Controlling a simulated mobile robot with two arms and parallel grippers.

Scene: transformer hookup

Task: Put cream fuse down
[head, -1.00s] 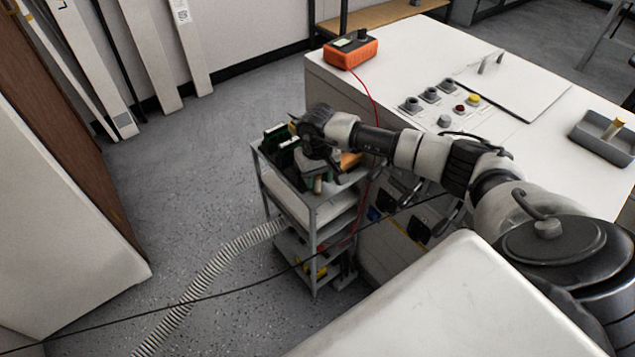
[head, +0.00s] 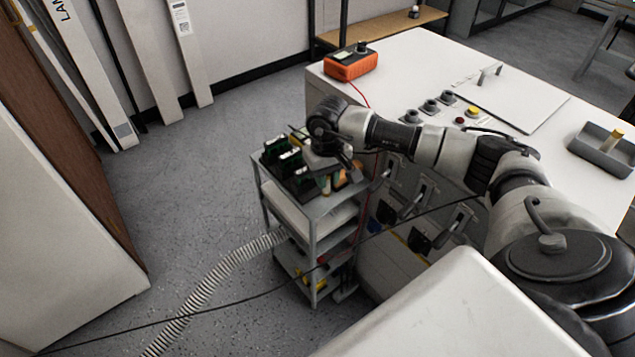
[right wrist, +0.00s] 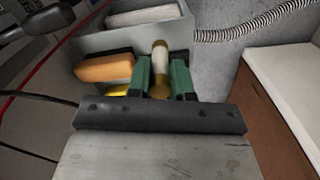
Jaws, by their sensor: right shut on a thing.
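The cream fuse (right wrist: 160,62), a pale cylinder with brass ends, stands between the green fingertips of my right gripper (right wrist: 161,78) in the right wrist view. The gripper is shut on it. In the head view my right gripper (head: 326,162) is over the top shelf of a grey cart (head: 322,207), and the fuse is mostly hidden there. I cannot tell whether the fuse touches the shelf. My left gripper is out of view.
Dark green-black modules (head: 288,162) fill the cart top's left part. An orange item (right wrist: 104,68) lies close beside the gripper. A white cabinet (head: 420,65) stands right, with an orange meter (head: 350,64) and a grey tray (head: 590,152). A striped hose (head: 215,277) crosses the floor.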

